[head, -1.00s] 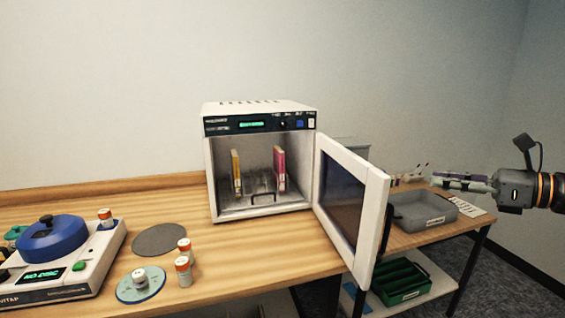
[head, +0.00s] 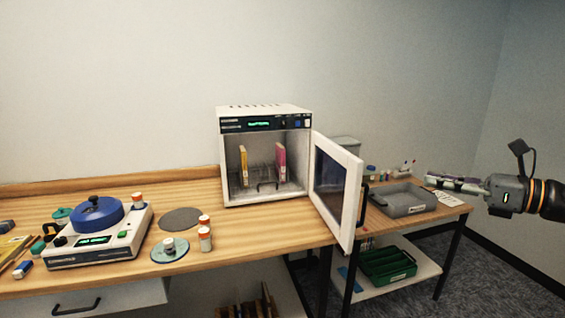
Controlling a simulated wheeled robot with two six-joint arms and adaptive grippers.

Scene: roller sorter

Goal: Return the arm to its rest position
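My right gripper (head: 460,184) is at the right side of the head view, pointing left. It hovers in front of and above the side table's right end, apart from everything. Its fingers look close together, but the small dark-and-light shape at the tip does not show whether they are open or shut. My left gripper is not in view.
A white oven cabinet (head: 232,180) stands on the wooden bench (head: 110,200), its door (head: 348,205) open toward me, with a yellow and a pink item inside. A grey tray (head: 405,208) lies on the side table, a green crate (head: 388,270) below. A blue-lidded machine (head: 97,215) stands left.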

